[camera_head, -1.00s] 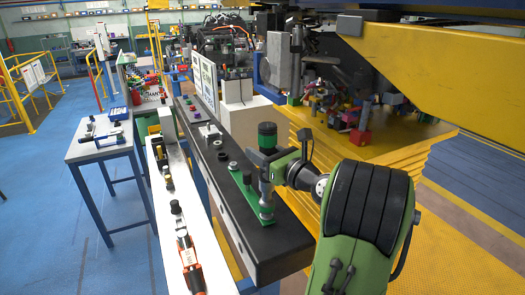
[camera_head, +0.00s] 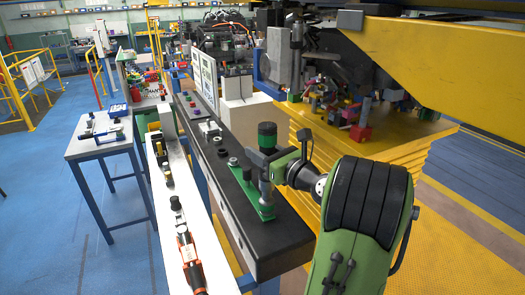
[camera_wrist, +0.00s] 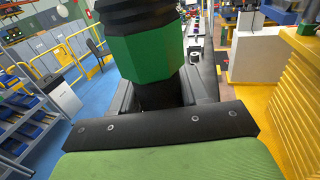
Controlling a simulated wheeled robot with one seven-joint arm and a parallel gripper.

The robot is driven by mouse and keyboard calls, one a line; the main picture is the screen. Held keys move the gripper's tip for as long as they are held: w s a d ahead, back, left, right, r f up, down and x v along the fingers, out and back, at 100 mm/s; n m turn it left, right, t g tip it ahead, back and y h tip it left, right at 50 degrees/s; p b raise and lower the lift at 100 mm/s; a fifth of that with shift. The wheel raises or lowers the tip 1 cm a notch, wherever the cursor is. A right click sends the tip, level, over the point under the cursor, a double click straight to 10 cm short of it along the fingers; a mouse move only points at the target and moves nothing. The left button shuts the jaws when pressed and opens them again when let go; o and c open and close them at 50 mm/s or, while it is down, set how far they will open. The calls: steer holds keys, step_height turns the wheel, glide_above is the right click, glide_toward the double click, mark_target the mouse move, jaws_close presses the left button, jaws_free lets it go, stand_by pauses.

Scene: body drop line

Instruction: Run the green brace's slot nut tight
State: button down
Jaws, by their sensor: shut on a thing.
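The green brace (camera_head: 241,181) lies along the top of the dark beam, at its near right part. My gripper (camera_head: 271,167) is shut on an upright driver tool with a green and black head (camera_head: 267,135). The tool's grey lower part (camera_head: 265,188) reaches down to the near end of the brace; whether it touches the nut cannot be told, as the slot nut is hidden there. In the wrist view the tool's green collar (camera_wrist: 147,52) and black body stand between my jaws (camera_wrist: 155,100), blocking the view of its lower end.
The dark beam (camera_head: 275,238) carries several small fittings farther back. A white narrow bench (camera_head: 182,202) on the left holds an orange-black tool (camera_head: 190,262). Yellow stepped structure (camera_head: 405,158) and an overhead yellow beam (camera_head: 435,60) stand close on the right.

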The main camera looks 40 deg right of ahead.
steer(key=shift+s+f+p, duration=0.1)
steer(key=shift+f+p, duration=0.4)
steer(key=shift+f, duration=0.25)
stand_by(4.1)
